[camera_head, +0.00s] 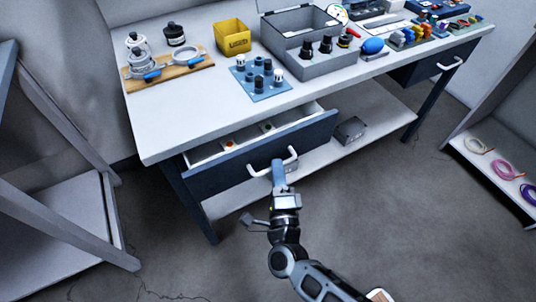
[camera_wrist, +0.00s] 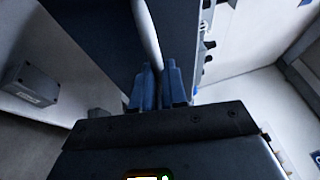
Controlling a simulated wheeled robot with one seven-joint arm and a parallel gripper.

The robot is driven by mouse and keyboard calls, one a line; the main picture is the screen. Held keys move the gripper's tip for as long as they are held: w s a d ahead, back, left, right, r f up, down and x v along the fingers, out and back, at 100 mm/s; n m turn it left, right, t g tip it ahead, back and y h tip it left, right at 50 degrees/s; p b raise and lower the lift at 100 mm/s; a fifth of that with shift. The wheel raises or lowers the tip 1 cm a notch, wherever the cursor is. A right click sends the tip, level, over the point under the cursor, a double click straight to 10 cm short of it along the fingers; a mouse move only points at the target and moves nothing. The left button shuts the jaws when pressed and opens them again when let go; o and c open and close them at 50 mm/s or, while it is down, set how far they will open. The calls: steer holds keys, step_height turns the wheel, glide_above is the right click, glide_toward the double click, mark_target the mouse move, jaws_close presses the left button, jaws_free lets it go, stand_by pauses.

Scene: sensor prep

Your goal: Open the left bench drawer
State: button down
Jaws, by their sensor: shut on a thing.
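The left bench drawer (camera_head: 235,157) is dark blue with a white bar handle (camera_head: 290,154) and stands partly open. Its light inside shows, with a few small items and dividers in it. My gripper (camera_head: 278,166) is at the handle, its blue fingers on the bar. In the wrist view the handle (camera_wrist: 147,35) runs down between the two fingers of my gripper (camera_wrist: 157,88), which are shut on it. The drawer front (camera_wrist: 97,30) fills the upper left there. The fingers hide part of the bar.
The white bench top (camera_head: 200,115) carries a yellow bin (camera_head: 232,37), a grey case (camera_head: 315,63) and a blue mat (camera_head: 262,90). A grey box (camera_head: 350,130) sits on the lower shelf (camera_head: 385,122). A shelf unit stands at right. The floor (camera_head: 370,220) before the bench is clear.

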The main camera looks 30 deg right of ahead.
steer(key=s, duration=1.7)
steer(key=shift+s, duration=0.3)
steer(key=c, duration=1.2)
jaws_free()
steer(key=shift+o, duration=0.2)
steer(key=b+v, duration=0.1)
steer(key=v, duration=0.6)
steer(key=shift+s+a+b, duration=0.15)
steer(key=shift+s+b, duration=0.2)
steer(key=shift+f, duration=0.1)
steer(key=s+d+r+n+g+y+p, duration=0.1)
steer(key=s+r+n+y, duration=0.3)
steer(key=r+n, duration=0.6)
steer(key=s+d+r+n+g+y+p, duration=0.1)
steer(key=s+d+r+n+g+y, duration=0.1)
steer(key=r+n, duration=0.9)
steer(key=s+n+y, duration=0.1)
steer(key=s+n, duration=0.1)
steer(key=shift+s+d+g+y+p, duration=0.3)
steer(key=shift+s+y, duration=0.05)
steer(key=shift+y, duration=0.05)
